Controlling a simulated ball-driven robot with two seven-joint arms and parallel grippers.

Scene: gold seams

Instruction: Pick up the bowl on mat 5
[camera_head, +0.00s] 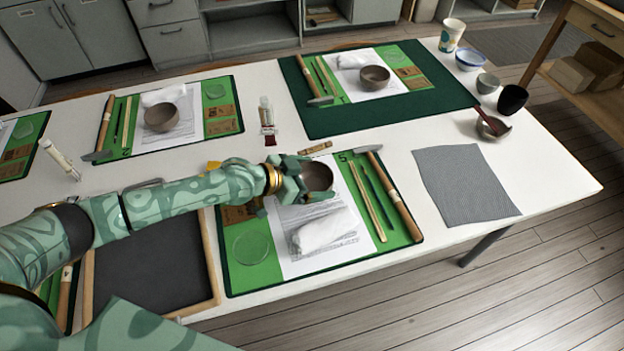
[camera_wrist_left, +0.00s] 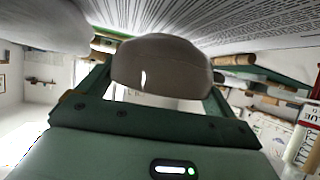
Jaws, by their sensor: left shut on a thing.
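The brown-grey bowl (camera_head: 318,177) is over the far edge of the near green mat (camera_head: 262,275), which bears a small, hard-to-read number at its far edge. My left gripper (camera_head: 300,180) reaches it from the left and is shut on it, covering its left side. In the left wrist view the bowl (camera_wrist_left: 160,68) sits between the two fingers of the gripper (camera_wrist_left: 160,92). I cannot tell whether the bowl touches the mat. My right gripper is not in view.
On the near mat lie a folded white cloth (camera_head: 325,230), a hammer (camera_head: 390,195) and sticks. A wooden piece (camera_head: 315,148) and a tube (camera_head: 267,120) lie beyond. A grey cloth (camera_head: 465,185) lies right; a framed dark tray (camera_head: 150,262) left. Other mats hold bowls.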

